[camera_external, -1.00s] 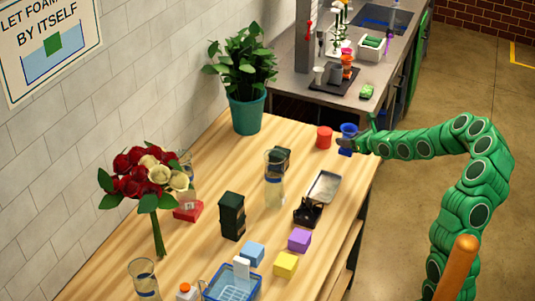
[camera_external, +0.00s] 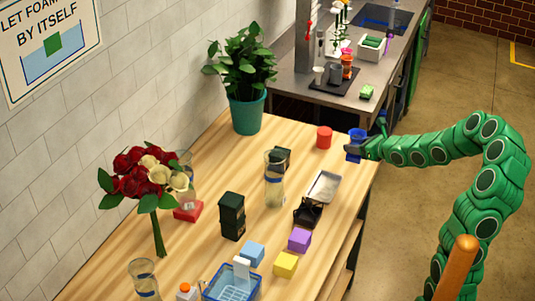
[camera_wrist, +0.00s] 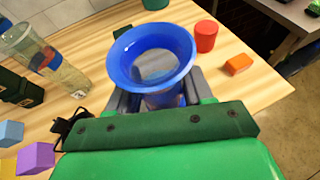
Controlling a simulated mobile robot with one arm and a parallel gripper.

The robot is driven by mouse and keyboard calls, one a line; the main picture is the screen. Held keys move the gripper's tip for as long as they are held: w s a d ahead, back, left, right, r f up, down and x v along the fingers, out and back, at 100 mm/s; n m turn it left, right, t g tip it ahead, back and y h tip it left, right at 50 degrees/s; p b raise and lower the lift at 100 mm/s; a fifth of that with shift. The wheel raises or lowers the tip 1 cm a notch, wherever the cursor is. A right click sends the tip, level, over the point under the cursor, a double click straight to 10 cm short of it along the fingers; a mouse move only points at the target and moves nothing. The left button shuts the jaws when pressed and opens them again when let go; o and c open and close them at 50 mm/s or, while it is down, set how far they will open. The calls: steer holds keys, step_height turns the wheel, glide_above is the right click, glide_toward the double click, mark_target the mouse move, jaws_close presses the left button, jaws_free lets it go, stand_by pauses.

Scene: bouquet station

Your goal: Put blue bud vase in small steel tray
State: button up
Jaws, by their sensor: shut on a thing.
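The blue bud vase (camera_external: 355,139) is upright between the fingers of my gripper (camera_external: 362,149), near the right edge of the wooden table. In the wrist view I look down on the wide blue rim of the vase (camera_wrist: 151,53), and the grey fingers of my gripper (camera_wrist: 157,99) close on its sides below the rim. The small steel tray (camera_external: 323,187) lies on the table, nearer the camera and a little left of the vase. It looks empty. I cannot make out the tray in the wrist view.
A red cylinder (camera_external: 324,137) stands left of the vase. A black holder (camera_external: 307,211) sits just in front of the tray. A tall glass vase (camera_external: 274,180) stands left of the tray. A purple block (camera_external: 299,240) is nearer the camera. An orange block (camera_wrist: 238,64) shows in the wrist view.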

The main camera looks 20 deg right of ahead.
steer(key=w+a+f+n+g+y, duration=0.2)
steer(key=a+f+n+y, duration=0.1)
steer(key=a, duration=0.5)
steer(key=n+g, duration=0.1)
glide_above(325, 190)
steer(key=shift+f, duration=2.35)
steer(key=shift+y, duration=0.4)
steer(key=shift+w+d+f, duration=0.1)
steer(key=shift+f, duration=2.1)
steer(key=shift+f, duration=0.1)
steer(key=o, duration=1.3)
